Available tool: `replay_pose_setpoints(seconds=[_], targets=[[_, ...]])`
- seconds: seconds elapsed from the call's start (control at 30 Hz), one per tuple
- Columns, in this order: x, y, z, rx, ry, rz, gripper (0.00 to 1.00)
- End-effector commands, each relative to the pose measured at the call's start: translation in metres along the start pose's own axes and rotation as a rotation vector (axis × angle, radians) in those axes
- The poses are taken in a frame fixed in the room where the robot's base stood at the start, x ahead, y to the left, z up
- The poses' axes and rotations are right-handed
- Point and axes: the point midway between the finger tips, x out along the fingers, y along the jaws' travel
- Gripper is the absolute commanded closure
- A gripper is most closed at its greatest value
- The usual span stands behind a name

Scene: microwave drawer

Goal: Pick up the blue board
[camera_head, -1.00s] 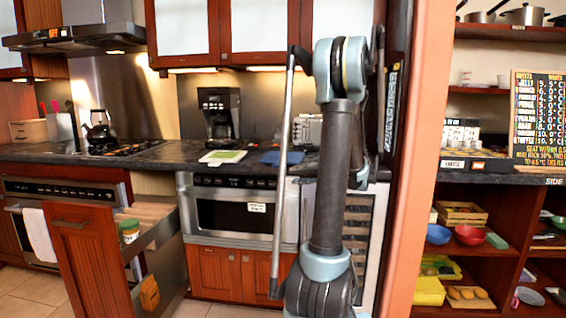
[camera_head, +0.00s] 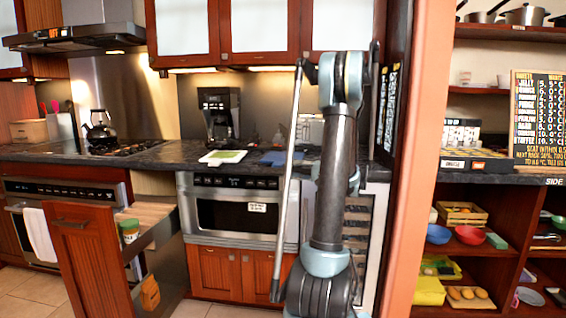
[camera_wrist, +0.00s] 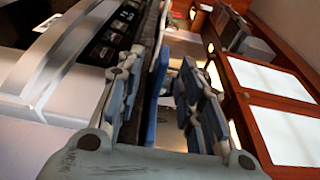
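The blue board (camera_head: 282,158) lies flat on the dark counter (camera_head: 165,155), just left of my arm in the head view. In the wrist view, a blue strip (camera_wrist: 158,85) between the fingers appears to be the board seen nearly edge-on, beside the left finger. My gripper (camera_wrist: 165,90) is open, with a clear gap between the right finger and this strip. I cannot tell whether the left finger touches the board. In the head view my gripper is hidden behind my arm.
A stainless microwave drawer (camera_head: 235,211) is below the counter. A white and green board (camera_head: 222,157) and a coffee maker (camera_head: 219,115) are left of the blue board. A pulled-out drawer (camera_head: 85,255) stands at left. An orange post (camera_head: 422,160) is close on the right.

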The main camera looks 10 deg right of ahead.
Motion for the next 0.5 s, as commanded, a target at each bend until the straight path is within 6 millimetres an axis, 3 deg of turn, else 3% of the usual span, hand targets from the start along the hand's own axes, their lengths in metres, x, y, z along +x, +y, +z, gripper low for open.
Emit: replay_pose_setpoints(seconds=[0.2, 0.5], targets=[[0.029, 0.000, 0.001, 0.000, -0.003, 0.000, 0.66], [0.042, -0.001, 0.000, 0.000, -0.002, 0.000, 0.66]])
